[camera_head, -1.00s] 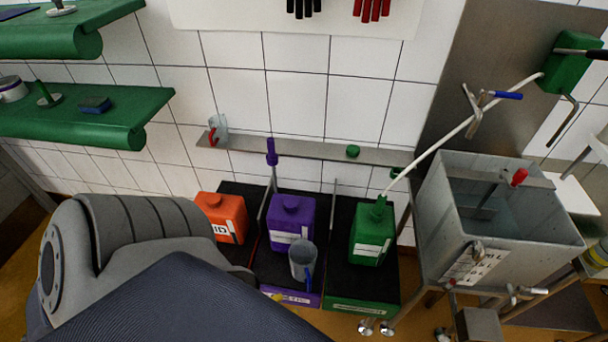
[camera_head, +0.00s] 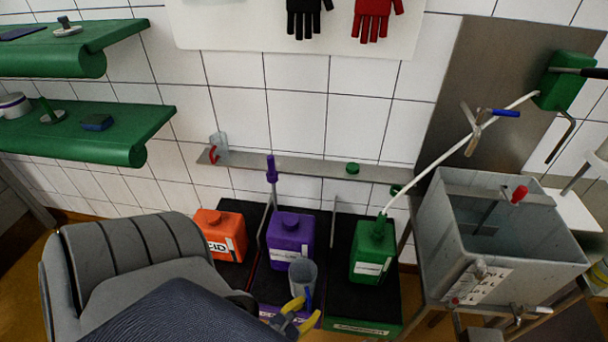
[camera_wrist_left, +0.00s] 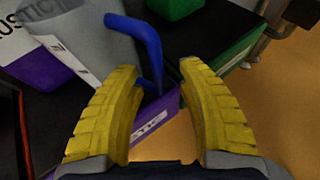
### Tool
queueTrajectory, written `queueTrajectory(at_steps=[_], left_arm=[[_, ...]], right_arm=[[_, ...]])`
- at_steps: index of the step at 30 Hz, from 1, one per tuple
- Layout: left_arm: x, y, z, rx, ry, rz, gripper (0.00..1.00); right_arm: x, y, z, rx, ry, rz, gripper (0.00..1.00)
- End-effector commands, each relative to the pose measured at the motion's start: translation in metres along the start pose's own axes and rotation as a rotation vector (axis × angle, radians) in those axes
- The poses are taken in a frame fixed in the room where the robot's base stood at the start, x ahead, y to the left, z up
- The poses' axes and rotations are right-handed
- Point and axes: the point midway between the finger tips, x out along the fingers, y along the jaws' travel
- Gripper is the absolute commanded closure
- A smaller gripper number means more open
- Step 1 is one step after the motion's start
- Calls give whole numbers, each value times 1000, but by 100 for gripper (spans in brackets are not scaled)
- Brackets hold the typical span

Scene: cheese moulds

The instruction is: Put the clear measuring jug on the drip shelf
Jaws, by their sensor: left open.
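A clear measuring jug with a blue handle (camera_head: 303,274) stands in front of the purple canister (camera_head: 290,236), on the black-topped stand with a purple front. In the left wrist view the jug (camera_wrist_left: 95,45) is at the upper left, its blue handle towards me. My left gripper (camera_head: 304,312) is open with yellow fingers, close to the handle. In the left wrist view the handle's lower part shows in the gap between the fingers (camera_wrist_left: 160,75); I cannot tell whether they touch it. The drip shelf (camera_head: 290,166) is a narrow metal ledge on the tiled wall. My right gripper is not in view.
A clear jug with a red handle (camera_head: 217,150) stands at the shelf's left end, and a green cap (camera_head: 352,169) lies farther right. Between them the shelf is mostly clear. An orange canister (camera_head: 222,232) and a green canister (camera_head: 372,250) flank the purple one. A grey sink (camera_head: 495,240) stands right.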

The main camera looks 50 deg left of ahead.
Motion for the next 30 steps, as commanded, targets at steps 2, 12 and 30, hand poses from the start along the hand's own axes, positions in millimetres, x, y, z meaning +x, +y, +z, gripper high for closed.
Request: queueTrajectory(at_steps=[2,12,30], left_arm=[[7,0,0,0,0,1,62],[13,0,0,-1,0,1,62],[13,0,0,0,0,0,100]], right_arm=[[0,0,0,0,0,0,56],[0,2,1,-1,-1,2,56],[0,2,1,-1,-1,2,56]])
